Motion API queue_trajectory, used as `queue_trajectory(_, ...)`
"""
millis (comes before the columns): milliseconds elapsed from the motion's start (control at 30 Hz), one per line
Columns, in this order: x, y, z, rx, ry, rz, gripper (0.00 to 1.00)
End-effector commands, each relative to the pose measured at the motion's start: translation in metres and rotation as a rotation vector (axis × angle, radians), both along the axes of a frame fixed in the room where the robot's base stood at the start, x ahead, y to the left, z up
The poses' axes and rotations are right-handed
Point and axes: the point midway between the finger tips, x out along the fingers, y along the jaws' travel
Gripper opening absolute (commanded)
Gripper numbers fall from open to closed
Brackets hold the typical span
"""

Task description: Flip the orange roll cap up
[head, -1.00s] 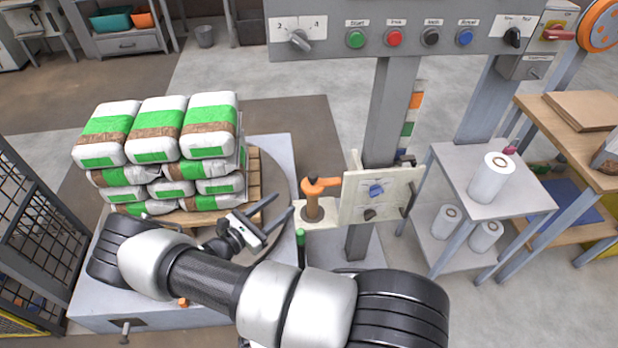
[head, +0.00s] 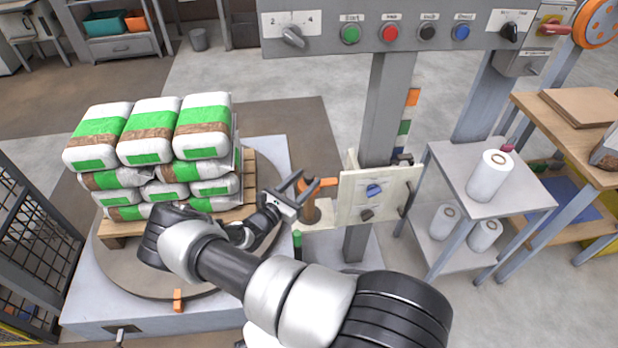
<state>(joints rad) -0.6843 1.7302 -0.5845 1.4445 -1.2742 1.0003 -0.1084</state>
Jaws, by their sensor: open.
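The orange roll cap (head: 322,183) sits on top of a brown roll (head: 311,210) at the left side of the cream carriage (head: 352,212) on the column. An arm of the cap points right toward the carriage. My gripper (head: 292,184) is open, with its fingers just left of the cap and roll. In this view the fingers overlap the cap's left edge; I cannot tell whether they touch it. My gripper hides part of the cap's left side.
Stacked bags (head: 150,150) stand on a pallet on the turntable to the left. A control panel (head: 420,28) hangs above the column. A grey shelf (head: 468,165) with white rolls stands to the right. A green-tipped post (head: 297,240) rises below the roll.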

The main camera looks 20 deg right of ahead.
Motion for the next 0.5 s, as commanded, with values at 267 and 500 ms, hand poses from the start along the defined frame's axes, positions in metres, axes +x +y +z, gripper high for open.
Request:
queue_trajectory(267,0.012,-0.021,0.000,0.000,-0.001,0.000,0.46)
queue_trajectory(500,0.013,-0.022,0.000,0.000,-0.001,0.001,0.46)
